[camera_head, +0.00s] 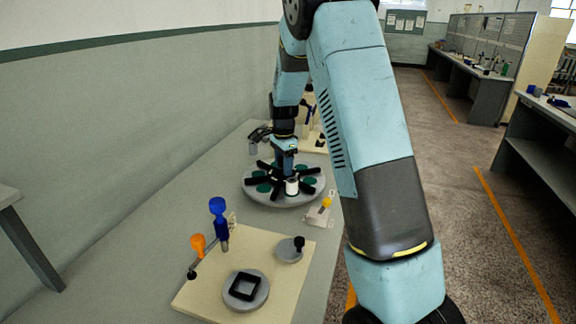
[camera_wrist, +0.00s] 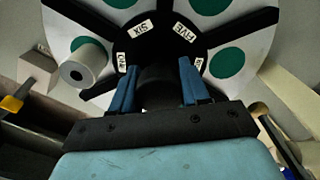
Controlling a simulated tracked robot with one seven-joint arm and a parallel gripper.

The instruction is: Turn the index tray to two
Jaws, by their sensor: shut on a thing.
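The index tray (camera_head: 262,195) is a round grey disc with black radial dividers and green circles in its sections. In the wrist view the tray (camera_wrist: 262,50) shows labels SIX and FIVE upside down, one at left that looks like ONE, and one at right too small to read. My gripper (camera_wrist: 158,84) has its blue fingers closed on either side of the dark central hub (camera_wrist: 157,88). In the head view my gripper (camera_head: 285,166) comes down over the tray's middle. A white cylinder (camera_wrist: 88,63) stands in one section; it also shows in the head view (camera_head: 292,187).
A small block with a yellow-tipped part (camera_head: 326,203) stands beside the tray's near right edge. A cream board (camera_head: 205,293) with blue, orange and black handles and a square black frame (camera_head: 245,287) lies nearer. Another fixture (camera_head: 311,135) stands behind the tray. The wall runs along the left.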

